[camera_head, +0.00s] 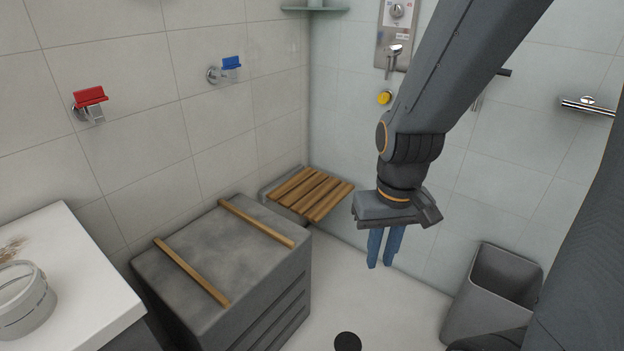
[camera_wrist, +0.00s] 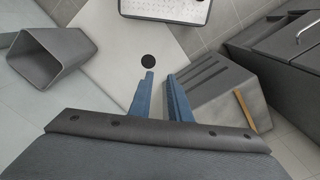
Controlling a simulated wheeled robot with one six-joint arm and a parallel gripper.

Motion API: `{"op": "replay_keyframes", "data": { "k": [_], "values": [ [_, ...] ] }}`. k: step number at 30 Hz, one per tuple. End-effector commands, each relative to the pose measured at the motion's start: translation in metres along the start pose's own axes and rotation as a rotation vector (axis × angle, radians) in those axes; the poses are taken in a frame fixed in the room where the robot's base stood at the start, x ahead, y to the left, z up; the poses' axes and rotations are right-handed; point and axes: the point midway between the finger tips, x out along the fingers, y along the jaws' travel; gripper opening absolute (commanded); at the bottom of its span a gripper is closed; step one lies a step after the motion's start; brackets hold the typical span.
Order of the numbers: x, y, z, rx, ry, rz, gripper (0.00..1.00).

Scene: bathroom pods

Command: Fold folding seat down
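The folding seat (camera_head: 310,192), with several brown wooden slats, is in the corner by the back wall in the head view. Its slats lie roughly level, in the lowered position. I do not see it in the wrist view. My gripper (camera_head: 381,264) hangs to the right of the seat, pointing down, apart from it. Its two blue fingers also show in the wrist view (camera_wrist: 160,76), with a narrow gap between them and nothing held.
A grey block (camera_head: 190,243) with two wooden strips stands left of the seat. A grey bin (camera_head: 467,312) is at right, and a white counter (camera_head: 95,290) at left. Red (camera_head: 90,96) and blue (camera_head: 231,62) wall fittings are above. Floor around the drain (camera_head: 347,342) is clear.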

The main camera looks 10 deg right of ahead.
Motion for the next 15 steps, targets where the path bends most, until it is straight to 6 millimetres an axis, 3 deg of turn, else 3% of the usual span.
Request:
{"op": "replay_keyframes", "data": {
  "k": [6, 15],
  "values": [
    [0.064, 0.012, -0.075, 0.106, 0.134, 0.013, 0.17],
    [0.142, 0.027, -0.187, 0.274, 0.356, -0.011, 0.17]
  ]
}}
